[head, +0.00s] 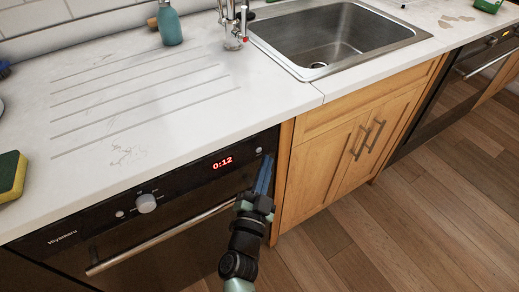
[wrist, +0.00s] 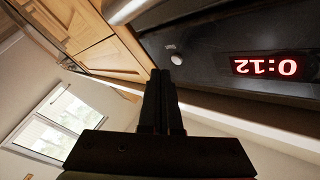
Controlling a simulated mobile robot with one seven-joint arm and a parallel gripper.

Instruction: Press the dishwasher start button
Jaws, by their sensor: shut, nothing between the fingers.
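The dishwasher (head: 165,255) is the black appliance under the counter. Its black panel carries a red display (head: 222,163) reading 0:12, which shows rotated in the wrist view (wrist: 266,66). A small round button (head: 259,150) sits at the panel's right end; it also shows in the wrist view (wrist: 176,59). My gripper (head: 267,160) is shut and empty, its fingers pointing up toward the panel's right end. In the wrist view, the fingertips (wrist: 160,75) appear just beside and below the button. I cannot tell whether they touch the panel.
A round knob (head: 146,203) and a long handle bar (head: 160,238) are on the appliance, left of my gripper. The white counter (head: 190,110) overhangs the panel. A wooden cabinet (head: 310,180) stands close on the right. The wooden floor (head: 400,235) is clear.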

